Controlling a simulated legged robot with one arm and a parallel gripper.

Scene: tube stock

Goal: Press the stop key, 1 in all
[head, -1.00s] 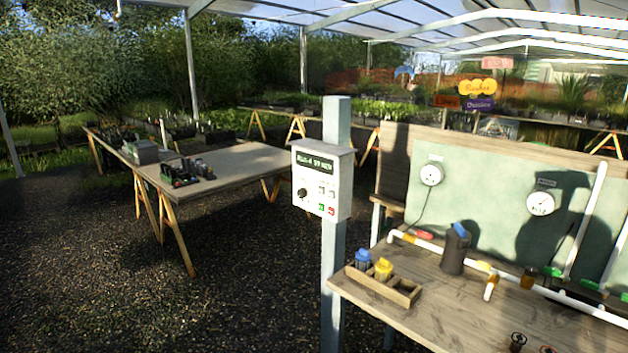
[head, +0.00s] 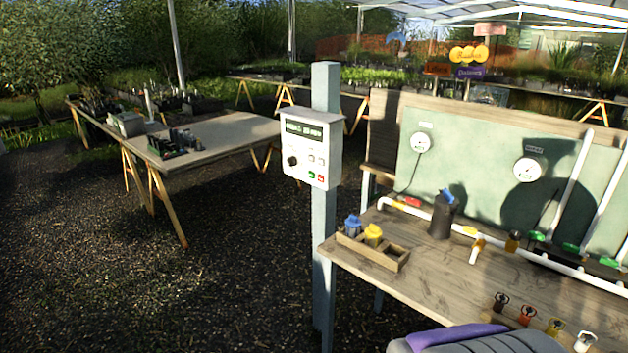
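A white control box (head: 311,149) is fixed to a grey-blue post (head: 323,230) in the middle of the head view. It has a dark display (head: 304,130) at the top and a black knob (head: 292,160) at the left. Two pale keys sit at the right, above a green key (head: 311,175) and a red key (head: 320,178). The red key looks like the stop key, but its marking is too small to read. Nothing covers the keys. My gripper is not in view.
A wooden bench (head: 405,265) with a pipe, a dark bottle (head: 442,215) and a small wooden tray (head: 372,252) stands right of the post. A rounded grey and purple shape (head: 480,343) shows at the bottom edge. Gravel left of the post is clear.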

